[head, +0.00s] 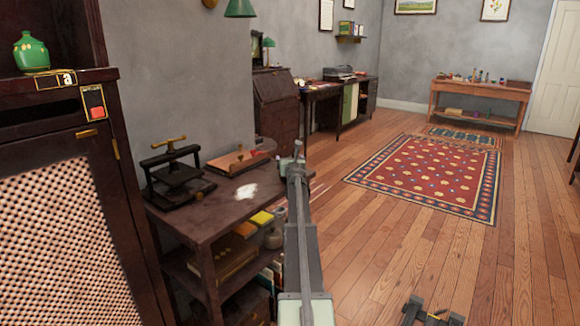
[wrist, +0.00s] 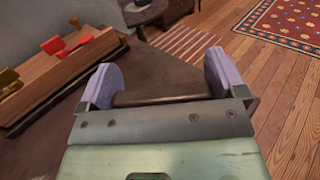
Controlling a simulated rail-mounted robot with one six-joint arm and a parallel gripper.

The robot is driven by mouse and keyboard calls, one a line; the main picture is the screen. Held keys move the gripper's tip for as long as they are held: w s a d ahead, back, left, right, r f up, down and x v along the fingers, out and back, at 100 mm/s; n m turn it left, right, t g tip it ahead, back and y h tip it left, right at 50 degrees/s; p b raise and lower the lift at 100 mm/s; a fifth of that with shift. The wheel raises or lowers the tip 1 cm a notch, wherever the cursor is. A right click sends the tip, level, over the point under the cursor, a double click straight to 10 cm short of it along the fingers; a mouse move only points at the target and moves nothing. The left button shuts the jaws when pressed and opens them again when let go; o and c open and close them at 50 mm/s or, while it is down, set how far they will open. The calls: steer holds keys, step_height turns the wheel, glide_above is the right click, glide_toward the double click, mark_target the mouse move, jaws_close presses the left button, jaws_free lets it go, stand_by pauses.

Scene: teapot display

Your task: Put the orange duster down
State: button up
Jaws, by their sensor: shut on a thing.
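My gripper (wrist: 160,82) has its pale purple pads set wide apart. A dark brown bar (wrist: 162,97) spans between them, and the gripper is shut on it. I take this bar to be part of the duster; no orange surface of it shows. In the head view my arm reaches forward, and its far end is by the right edge of the dark wooden table (head: 212,208). The held bar cannot be made out there. In the wrist view the tabletop (wrist: 150,62) lies beyond and below the gripper.
On the table stand a black press (head: 177,170) and a wooden tool with a red part (head: 240,157), which is at the left in the wrist view (wrist: 60,72). Open floor and a red rug (head: 425,175) lie to the right.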

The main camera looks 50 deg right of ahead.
steer(key=shift+f+b, duration=0.25)
steer(key=shift+b, duration=0.05)
steer(key=o, duration=0.5)
steer(key=shift+r, duration=0.1)
steer(key=shift+o, duration=0.2)
steer(key=shift+r+p, duration=0.2)
steer(key=shift+p, duration=0.1)
steer(key=v, duration=1.2)
